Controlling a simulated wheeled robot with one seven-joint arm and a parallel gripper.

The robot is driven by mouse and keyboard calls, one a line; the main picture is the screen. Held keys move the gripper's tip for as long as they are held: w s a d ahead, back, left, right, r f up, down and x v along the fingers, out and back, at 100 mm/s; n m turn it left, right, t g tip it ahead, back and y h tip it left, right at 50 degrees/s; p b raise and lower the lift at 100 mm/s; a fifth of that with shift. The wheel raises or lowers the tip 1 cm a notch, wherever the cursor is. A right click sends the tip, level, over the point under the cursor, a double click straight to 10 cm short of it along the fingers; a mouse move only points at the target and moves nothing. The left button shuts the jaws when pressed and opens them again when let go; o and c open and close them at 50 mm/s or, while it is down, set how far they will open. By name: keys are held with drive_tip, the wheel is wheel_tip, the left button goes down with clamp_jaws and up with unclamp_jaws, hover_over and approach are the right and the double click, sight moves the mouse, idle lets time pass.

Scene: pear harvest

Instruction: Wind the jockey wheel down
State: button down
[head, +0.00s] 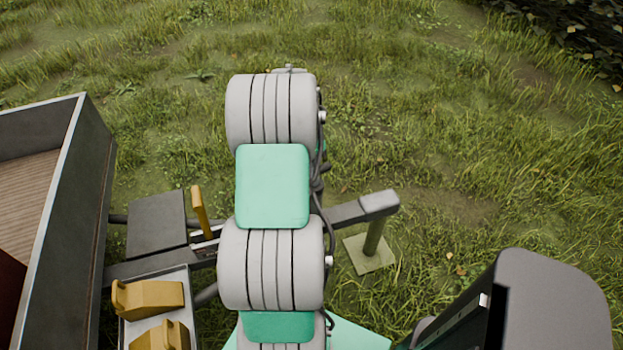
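The trailer's grey drawbar (345,213) runs from the trailer at the left to a blunt end at the right of my arm. My grey and green arm crosses over the drawbar and covers its middle. I cannot make out the jockey wheel or its winding handle; they may be hidden under my arm. A yellow lever (200,212) stands up from the drawbar just left of my arm. My gripper is not visible, so its opening and any hold are hidden.
The trailer's box (62,190) fills the left edge. Yellow wedge-shaped blocks (150,299) sit on a pale tray at lower left. A post (373,238) on a square plate (370,262) stands near the drawbar's end. Open grass lies beyond and to the right.

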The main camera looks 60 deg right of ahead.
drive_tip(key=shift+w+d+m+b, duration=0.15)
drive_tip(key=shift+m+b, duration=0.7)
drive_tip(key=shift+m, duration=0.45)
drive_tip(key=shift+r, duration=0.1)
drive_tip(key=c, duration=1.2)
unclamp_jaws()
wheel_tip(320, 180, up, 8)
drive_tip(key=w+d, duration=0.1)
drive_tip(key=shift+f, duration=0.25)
